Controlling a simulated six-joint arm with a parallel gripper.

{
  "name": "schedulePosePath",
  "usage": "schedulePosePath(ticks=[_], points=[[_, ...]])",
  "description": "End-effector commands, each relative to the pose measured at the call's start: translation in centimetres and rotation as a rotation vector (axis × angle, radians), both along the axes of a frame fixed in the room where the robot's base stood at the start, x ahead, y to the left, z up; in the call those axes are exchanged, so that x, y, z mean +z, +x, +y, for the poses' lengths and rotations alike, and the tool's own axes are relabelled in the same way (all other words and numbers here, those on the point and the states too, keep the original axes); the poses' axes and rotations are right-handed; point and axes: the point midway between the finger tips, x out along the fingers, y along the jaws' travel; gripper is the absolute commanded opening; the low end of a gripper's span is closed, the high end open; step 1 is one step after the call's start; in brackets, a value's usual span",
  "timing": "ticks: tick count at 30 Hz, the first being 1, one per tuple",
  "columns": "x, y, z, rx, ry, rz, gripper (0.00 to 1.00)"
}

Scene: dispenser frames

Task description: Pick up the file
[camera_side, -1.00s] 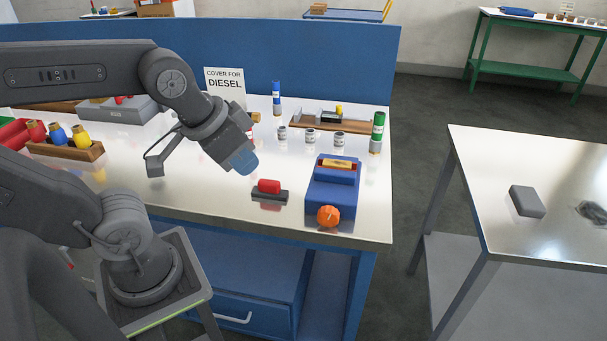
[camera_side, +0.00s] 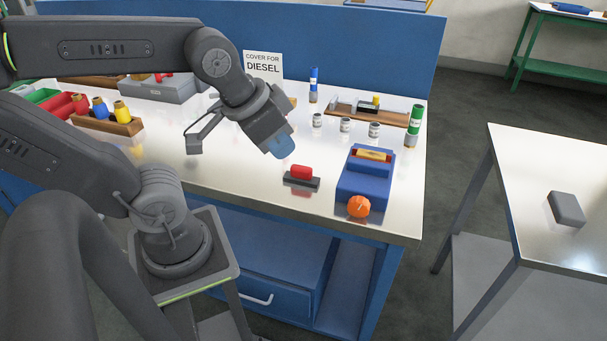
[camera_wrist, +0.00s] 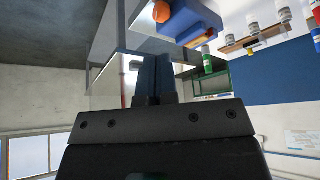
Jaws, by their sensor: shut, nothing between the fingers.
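I cannot make out a file for certain in either view. My gripper (camera_side: 282,147) is in the air above the light workbench (camera_side: 235,187), left of the blue dispenser box (camera_side: 362,187) and behind the red-handled block (camera_side: 302,175). Its blue fingers also show in the wrist view (camera_wrist: 155,76), close together with nothing between them. The blue box has an orange knob (camera_side: 359,207) at its front and a wooden-coloured piece (camera_side: 374,154) on top. The wrist view shows the box (camera_wrist: 190,20) near its top edge.
Several small grey-white jars (camera_side: 345,125) stand behind the blue box. A green-topped cylinder (camera_side: 415,120) and a blue-topped cylinder (camera_side: 314,82) stand upright. A wooden holder (camera_side: 108,122) with coloured bottles is at left. A grey block (camera_side: 566,208) lies on the separate right table (camera_side: 540,170).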

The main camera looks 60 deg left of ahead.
Motion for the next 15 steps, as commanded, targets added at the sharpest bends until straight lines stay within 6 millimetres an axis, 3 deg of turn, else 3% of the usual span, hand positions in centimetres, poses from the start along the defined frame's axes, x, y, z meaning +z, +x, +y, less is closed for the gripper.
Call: schedulePosePath(ticks=[11,15], points=[[0.00,0.00,0.00,0.000,0.000,0.000,0.00],[0.00,0.00,0.00,0.000,0.000,0.000,0.11]])
